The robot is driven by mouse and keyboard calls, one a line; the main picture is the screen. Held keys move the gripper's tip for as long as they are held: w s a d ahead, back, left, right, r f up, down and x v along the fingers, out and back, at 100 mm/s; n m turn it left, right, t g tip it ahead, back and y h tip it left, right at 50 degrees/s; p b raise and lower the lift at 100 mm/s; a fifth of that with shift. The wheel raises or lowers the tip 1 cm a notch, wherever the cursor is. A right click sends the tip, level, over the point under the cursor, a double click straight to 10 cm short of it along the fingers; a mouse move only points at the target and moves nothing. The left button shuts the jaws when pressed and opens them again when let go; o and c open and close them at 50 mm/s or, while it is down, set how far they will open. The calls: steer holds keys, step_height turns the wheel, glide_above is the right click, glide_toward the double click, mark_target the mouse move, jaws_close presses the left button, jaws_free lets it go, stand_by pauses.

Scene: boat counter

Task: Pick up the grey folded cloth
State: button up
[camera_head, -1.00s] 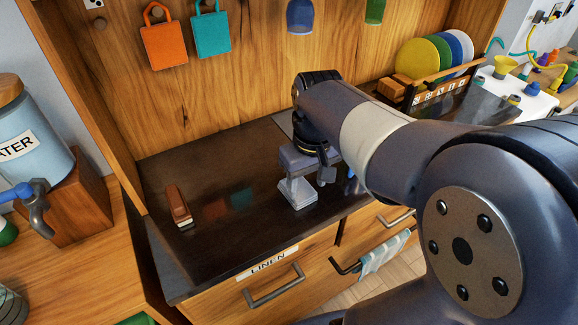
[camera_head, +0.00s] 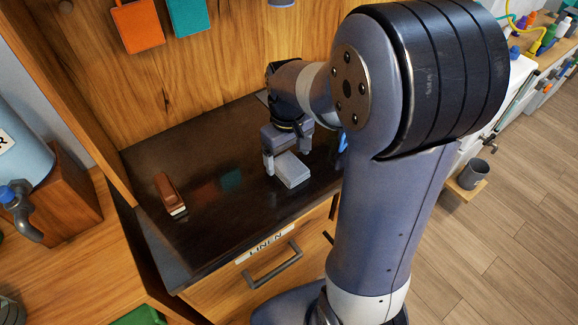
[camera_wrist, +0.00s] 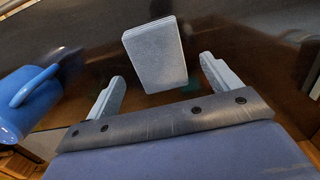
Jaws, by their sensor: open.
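The grey folded cloth (camera_head: 291,170) is a small pale block lying on the dark counter (camera_head: 235,225), close to its front edge above the drawer marked LINEN. My gripper (camera_head: 288,168) is just above and behind the cloth, pointing down. In the wrist view the cloth (camera_wrist: 155,54) lies ahead of the gripper (camera_wrist: 163,82), between the lines of its two spread fingers. The fingers are apart and nothing is between their tips. Whether the fingertips are level with the cloth cannot be told.
A brown brush-like block (camera_head: 170,194) lies to the left on the counter. A blue mug (camera_wrist: 35,98) is left of the gripper in the wrist view. The wooden back panel (camera_head: 200,75) rises behind. The counter between block and cloth is clear.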

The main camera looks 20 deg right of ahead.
step_height(320, 180, down, 2)
steer(key=shift+f, duration=0.15)
steer(key=c, duration=1.1)
